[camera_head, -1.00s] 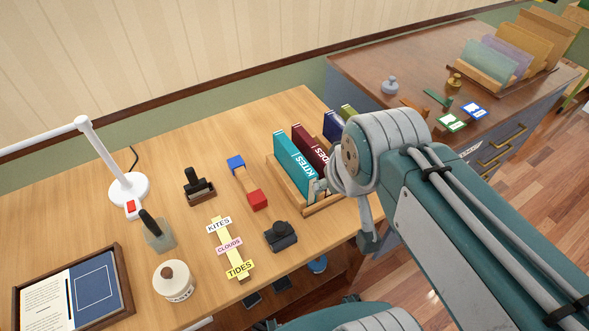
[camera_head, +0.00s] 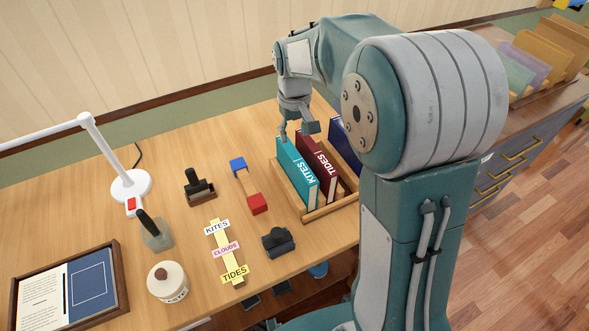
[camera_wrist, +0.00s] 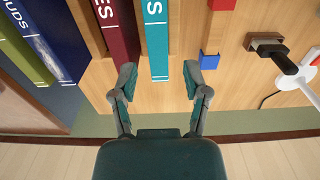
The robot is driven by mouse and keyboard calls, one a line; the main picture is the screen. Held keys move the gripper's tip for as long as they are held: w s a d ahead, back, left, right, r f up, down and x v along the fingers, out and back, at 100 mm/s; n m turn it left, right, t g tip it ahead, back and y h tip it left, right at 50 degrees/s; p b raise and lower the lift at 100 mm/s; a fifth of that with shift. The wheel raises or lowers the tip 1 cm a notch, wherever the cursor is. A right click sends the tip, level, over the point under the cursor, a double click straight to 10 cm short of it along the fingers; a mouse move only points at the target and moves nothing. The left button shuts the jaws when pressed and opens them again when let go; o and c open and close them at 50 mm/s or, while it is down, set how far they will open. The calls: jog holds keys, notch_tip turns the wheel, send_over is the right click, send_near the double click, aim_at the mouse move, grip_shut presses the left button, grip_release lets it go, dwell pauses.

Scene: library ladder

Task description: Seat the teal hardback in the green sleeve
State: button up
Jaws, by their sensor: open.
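The teal hardback (camera_head: 297,170), lettered KITES, stands in a wooden rack (camera_head: 329,209) at its left side. My gripper (camera_head: 297,130) is open and empty above the teal book's far end. In the wrist view my gripper (camera_wrist: 160,76) has one finger on each side of the teal book (camera_wrist: 156,40), with no clear grip on it. In the head view my arm hides that side.
A maroon TIDES book (camera_head: 317,160) stands close beside the teal one, near one finger; a navy book (camera_head: 346,145) is beyond it. A lamp (camera_head: 128,186), label strip (camera_head: 224,258) and red-and-blue piece (camera_head: 247,187) lie left. A back desk holds folders (camera_head: 545,65).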

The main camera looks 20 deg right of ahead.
aim_at(296, 157)
jog(key=shift+w+d+f, duration=0.1)
jog(key=shift+w+f, duration=0.1)
jog(key=shift+f, duration=0.1)
notch_tip(296, 157, down, 5)
jog(key=shift+f, duration=0.2)
jog(key=f, duration=0.5)
jog(key=shift+s+d+f, duration=0.15)
jog(key=shift+s, duration=0.05)
grip_shut()
